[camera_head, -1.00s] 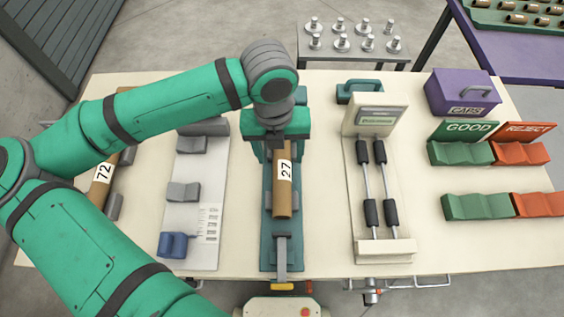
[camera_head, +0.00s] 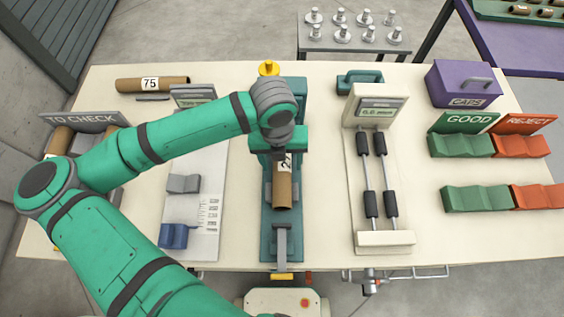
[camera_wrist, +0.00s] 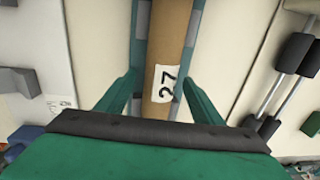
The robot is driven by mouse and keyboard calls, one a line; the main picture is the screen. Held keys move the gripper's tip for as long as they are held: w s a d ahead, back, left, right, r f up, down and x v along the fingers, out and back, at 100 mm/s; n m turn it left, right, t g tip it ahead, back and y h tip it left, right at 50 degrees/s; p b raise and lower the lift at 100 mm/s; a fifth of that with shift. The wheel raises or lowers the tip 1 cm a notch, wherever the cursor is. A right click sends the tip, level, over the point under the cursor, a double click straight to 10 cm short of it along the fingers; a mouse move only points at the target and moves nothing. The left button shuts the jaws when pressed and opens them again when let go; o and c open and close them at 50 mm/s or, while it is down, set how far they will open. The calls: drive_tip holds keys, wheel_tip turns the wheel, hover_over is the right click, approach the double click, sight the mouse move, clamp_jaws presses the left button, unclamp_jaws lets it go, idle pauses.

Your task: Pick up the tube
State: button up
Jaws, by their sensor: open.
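In the wrist view the tube (camera_wrist: 168,50) runs between my two green fingers, one on each side. My gripper (camera_wrist: 165,90) is open, with a gap between the fingers and the tube. I cannot tell its exact height above the tube.
A TO CHECK rack (camera_head: 85,121) stands at the left. A roller stand (camera_head: 385,240) is right of the fixture. Green GOOD (camera_head: 460,146) and red REJECT (camera_head: 522,145) cradles and a purple caps box (camera_head: 462,84) are at the right.

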drive_tip(key=c, duration=1.3)
drive_tip(key=shift+r, duration=0.15)
